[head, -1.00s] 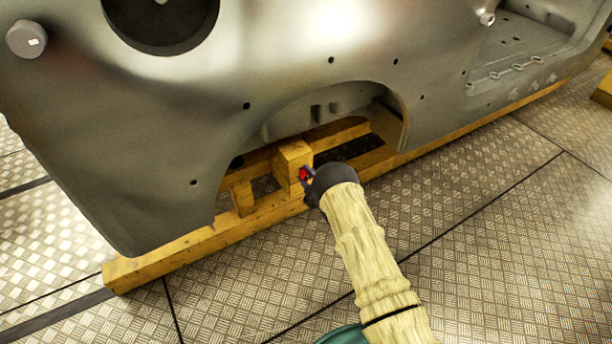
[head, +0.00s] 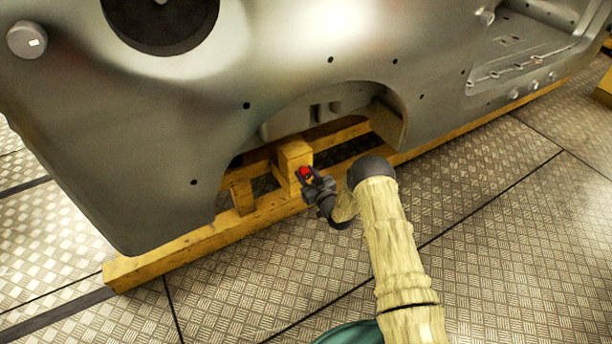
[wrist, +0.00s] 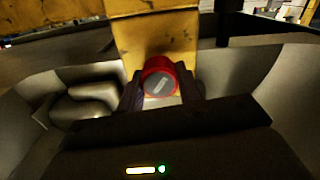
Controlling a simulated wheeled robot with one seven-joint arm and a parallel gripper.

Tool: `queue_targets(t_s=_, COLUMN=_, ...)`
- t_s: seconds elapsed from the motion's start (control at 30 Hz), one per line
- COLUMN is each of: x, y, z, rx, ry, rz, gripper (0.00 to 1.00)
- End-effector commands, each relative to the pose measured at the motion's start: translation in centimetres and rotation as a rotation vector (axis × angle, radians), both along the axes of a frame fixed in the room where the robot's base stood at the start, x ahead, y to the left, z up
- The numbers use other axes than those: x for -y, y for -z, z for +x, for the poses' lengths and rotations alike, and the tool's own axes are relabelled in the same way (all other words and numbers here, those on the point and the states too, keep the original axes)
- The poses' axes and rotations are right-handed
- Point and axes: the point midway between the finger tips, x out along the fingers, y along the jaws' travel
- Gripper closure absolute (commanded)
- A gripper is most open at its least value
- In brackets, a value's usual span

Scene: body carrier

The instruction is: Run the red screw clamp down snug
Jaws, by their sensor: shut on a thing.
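The red screw clamp (head: 305,172) sits on the front face of a yellow post (head: 294,155) under the grey car body. In the wrist view the red clamp (wrist: 160,78) shows as a round red knob with a dark grey face and a short pale bar mark on it. My gripper (head: 308,176) reaches it from the front right. In the wrist view the two dark fingers of my gripper (wrist: 162,92) are shut on the knob, one at each side. The clamp's screw behind the knob is hidden.
The large grey car body (head: 300,60) hangs over the post, with a wheel-arch opening around it. A yellow beam frame (head: 200,238) runs along the floor beneath it. The patterned metal floor (head: 500,220) is clear in front and to the right.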

Motion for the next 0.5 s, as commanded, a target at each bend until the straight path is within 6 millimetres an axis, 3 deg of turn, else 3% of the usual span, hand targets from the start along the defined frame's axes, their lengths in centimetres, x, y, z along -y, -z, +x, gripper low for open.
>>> queue_targets(t_s=0.03, x=0.22, y=0.79, z=-0.41, rx=-0.042, ry=0.000, rz=0.033, gripper=0.88)
queue_targets(t_s=0.5, x=0.37, y=0.87, z=-0.32, rx=-0.286, ry=0.002, rz=0.395, gripper=0.88)
